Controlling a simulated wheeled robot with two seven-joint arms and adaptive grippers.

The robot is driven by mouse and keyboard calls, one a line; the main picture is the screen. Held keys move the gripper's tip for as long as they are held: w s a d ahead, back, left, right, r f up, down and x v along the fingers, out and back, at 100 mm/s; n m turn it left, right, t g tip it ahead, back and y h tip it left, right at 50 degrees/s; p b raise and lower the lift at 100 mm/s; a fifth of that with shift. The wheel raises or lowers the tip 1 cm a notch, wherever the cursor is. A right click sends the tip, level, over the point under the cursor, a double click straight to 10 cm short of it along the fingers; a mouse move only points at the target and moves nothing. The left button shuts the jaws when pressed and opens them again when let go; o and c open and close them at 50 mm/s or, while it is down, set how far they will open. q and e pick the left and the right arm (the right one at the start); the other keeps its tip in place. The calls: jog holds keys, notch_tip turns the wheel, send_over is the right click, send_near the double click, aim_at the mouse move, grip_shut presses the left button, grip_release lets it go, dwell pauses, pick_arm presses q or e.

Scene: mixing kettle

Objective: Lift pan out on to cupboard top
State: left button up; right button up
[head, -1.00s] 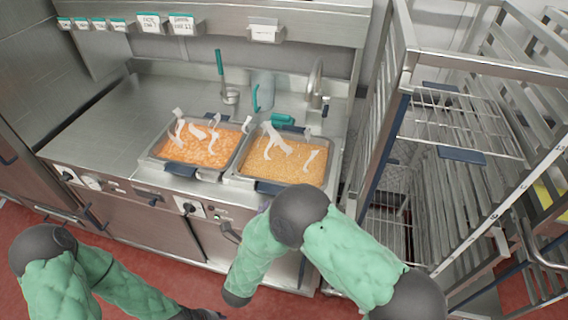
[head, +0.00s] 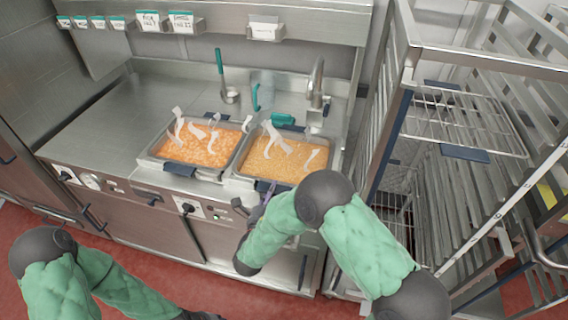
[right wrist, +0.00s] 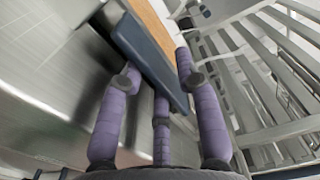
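Two steel pans sit side by side on the counter. The left pan (head: 163,168) holds orange food, and the right pan (head: 240,172) holds paler orange-yellow food. White curling wisps rise over both. Each has a dark blue handle at its front. My right gripper (head: 262,196) is at the front edge of the right pan, partly hidden by my arm. In the right wrist view my gripper's purple fingers (right wrist: 158,72) are spread apart, with a dark blue handle (right wrist: 150,60) between them and no clear grip on it. My left arm is low at the left; its gripper is out of frame.
A steel rack (head: 465,130) with wire shelves stands close to the right of the counter. A tap (head: 315,85), a jug (head: 262,92) and a ladle (head: 221,75) are behind the pans. The counter top (head: 110,115) left of the pans is bare.

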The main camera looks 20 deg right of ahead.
grip_shut()
jog(key=shift+w+r, duration=0.1)
jog(key=shift+r, duration=0.1)
jog(key=shift+r+p, duration=0.9)
jog(key=shift+r, duration=0.1)
jog(key=shift+r+p, duration=1.85)
jog(key=shift+r, duration=0.25)
